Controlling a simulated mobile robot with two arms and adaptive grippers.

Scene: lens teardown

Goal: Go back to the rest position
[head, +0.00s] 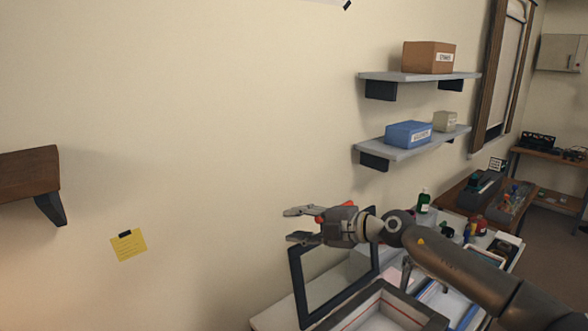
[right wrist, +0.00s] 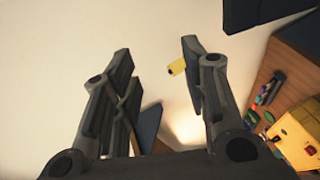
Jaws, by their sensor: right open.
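My right gripper (head: 294,225) is in the lower middle of the head view, raised above the work table (head: 277,316), its fingers pointing left toward the bare wall. It is open, with nothing between its fingers. The right wrist view also shows its two fingers (right wrist: 158,85) spread apart, with the pale wall behind them. My right arm comes in from the lower right of the head view and hides part of the table. My left gripper is not in view.
A dark upright frame (head: 298,285) stands below my right gripper, beside a grey-rimmed tray (head: 420,308). A green bottle (head: 423,200) and small parts stand behind my arm. Wall shelves hold a brown box (head: 428,57) and a blue box (head: 408,134). The wall at left is mostly clear.

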